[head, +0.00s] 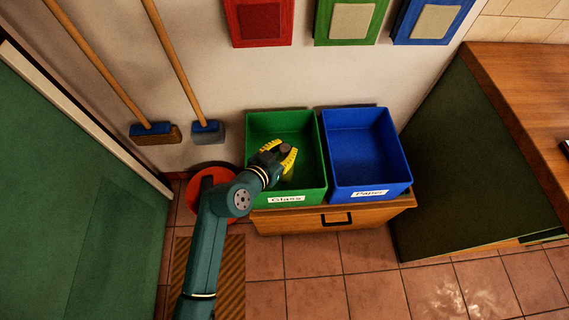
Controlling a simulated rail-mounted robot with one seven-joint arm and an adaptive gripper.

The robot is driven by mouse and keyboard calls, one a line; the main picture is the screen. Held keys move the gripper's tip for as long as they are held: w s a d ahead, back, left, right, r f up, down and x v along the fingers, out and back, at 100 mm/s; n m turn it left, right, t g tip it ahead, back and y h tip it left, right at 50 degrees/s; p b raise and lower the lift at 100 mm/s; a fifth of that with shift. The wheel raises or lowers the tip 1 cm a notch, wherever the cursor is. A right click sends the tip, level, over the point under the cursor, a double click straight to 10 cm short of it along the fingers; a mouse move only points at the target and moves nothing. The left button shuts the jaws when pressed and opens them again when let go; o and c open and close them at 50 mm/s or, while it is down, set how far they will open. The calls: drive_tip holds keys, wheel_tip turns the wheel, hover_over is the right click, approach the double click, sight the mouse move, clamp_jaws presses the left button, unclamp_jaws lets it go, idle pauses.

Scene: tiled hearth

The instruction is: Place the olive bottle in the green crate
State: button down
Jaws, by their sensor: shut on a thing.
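The green crate (318,190), labelled "Glass", stands on a low wooden drawer unit against the wall. My gripper (283,152) reaches over its left side, and its yellow fingers are within the crate's outline. They are shut on a small dark thing, apparently the olive bottle (285,148), of which only a round dark top shows. The rest of it is hidden by the fingers or by the viewing angle. I cannot tell how far it is above the crate floor.
A blue crate (398,188) labelled "Paper" stands right beside the green one. A red bucket (194,205) is on the floor to the left, under two brooms. A wooden counter (510,90) is at the right.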

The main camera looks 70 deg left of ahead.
wheel_tip(320, 180, down, 6)
drive_tip(key=shift+r+b, duration=0.25)
drive_tip(key=shift+b, duration=1)
drive_tip(key=shift+f, duration=0.1)
drive_tip(key=shift+f, duration=0.15)
drive_tip(key=c, duration=0.9)
unclamp_jaws()
drive_tip(key=shift+o, duration=0.2)
drive_tip(key=p+v, duration=0.3)
drive_tip(key=v, duration=0.9)
drive_tip(key=shift+r, duration=0.25)
